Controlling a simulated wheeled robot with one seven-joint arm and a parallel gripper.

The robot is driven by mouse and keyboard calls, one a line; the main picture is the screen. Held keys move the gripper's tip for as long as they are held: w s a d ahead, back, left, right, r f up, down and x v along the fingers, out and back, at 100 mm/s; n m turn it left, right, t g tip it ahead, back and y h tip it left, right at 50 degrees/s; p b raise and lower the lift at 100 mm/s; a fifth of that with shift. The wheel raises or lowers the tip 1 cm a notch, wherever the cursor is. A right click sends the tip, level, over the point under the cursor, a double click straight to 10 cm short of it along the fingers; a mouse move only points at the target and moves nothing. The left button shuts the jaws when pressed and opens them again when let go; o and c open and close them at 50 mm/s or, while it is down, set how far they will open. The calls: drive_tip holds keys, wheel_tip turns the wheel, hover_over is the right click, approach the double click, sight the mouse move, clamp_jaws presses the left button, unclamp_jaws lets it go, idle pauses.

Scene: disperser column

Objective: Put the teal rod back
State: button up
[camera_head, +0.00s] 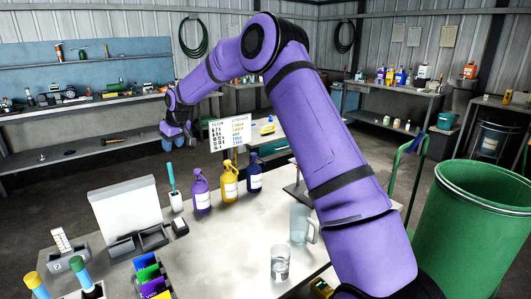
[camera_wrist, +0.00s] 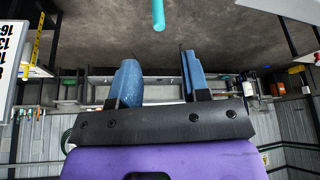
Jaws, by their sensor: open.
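A teal rod (camera_head: 171,178) stands upright, with its lower end in a small white holder (camera_head: 177,201) on the table (camera_head: 225,245), left of the purple bottle. In the wrist view, which looks upside down, a teal rod end (camera_wrist: 158,14) shows at the top edge, beyond the fingertips and apart from them. My gripper (camera_head: 178,143) hangs above and behind the teal rod in the head view. In the wrist view its two blue fingers (camera_wrist: 158,65) are spread, with nothing between them.
Purple (camera_head: 201,191), yellow (camera_head: 229,181) and blue (camera_head: 254,174) bottles stand right of the rod. A white panel (camera_head: 125,214) stands left. A glass (camera_head: 280,263) and a jug (camera_head: 300,225) stand near my arm. A green barrel (camera_head: 470,235) is at right.

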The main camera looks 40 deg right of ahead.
drive_tip(key=s+d+r+m+h, duration=0.1)
drive_tip(key=s+r, duration=0.8)
drive_tip(key=s, duration=0.5)
drive_tip(key=s+d+r+m+h, duration=0.1)
drive_tip(key=s+r, duration=0.9)
drive_tip(key=s, duration=0.5)
drive_tip(key=s+d+f+m, duration=0.1)
drive_tip(key=s+f, duration=0.1)
drive_tip(key=s, duration=1.2)
drive_tip(key=s+d+f+m, duration=0.1)
drive_tip(key=s+d, duration=0.1)
drive_tip(key=s, duration=1.2)
drive_tip(key=shift+s+d+f+m+t, duration=0.15)
drive_tip(key=shift+s+f+m+t, duration=0.15)
drive_tip(key=shift+s+f+t, duration=0.1)
